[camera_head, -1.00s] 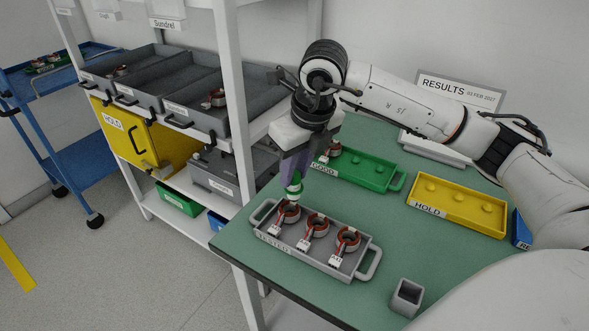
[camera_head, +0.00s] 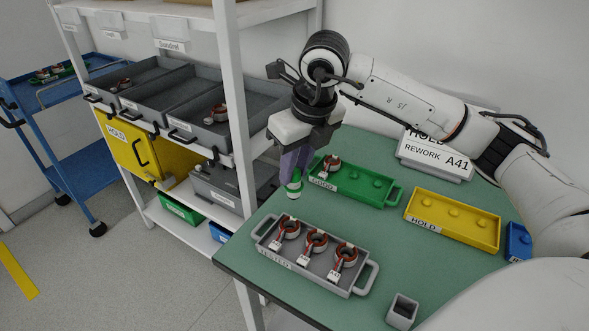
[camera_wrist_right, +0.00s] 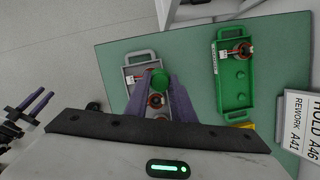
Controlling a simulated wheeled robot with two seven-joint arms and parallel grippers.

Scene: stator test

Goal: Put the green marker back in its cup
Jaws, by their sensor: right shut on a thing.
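My right gripper (camera_head: 294,170) points down above the table, behind the back left corner of the grey TESTED tray. It is shut on the green marker (camera_head: 294,188), which has a white band and hangs roughly upright below the fingers. In the right wrist view, the marker's green end (camera_wrist_right: 160,79) shows between the purple fingertips (camera_wrist_right: 160,92). The small square grey cup (camera_head: 402,311) stands at the table's front, right of the tray and well apart from the gripper; its inside looks empty.
The TESTED tray (camera_head: 361,279) holds three copper-wound stators. Behind it lie a green GOOD tray (camera_head: 376,200) with one stator and a yellow HOLD tray (camera_head: 462,237). A blue bin (camera_head: 518,240) is at right. A white shelf post (camera_head: 233,120) stands left of the gripper.

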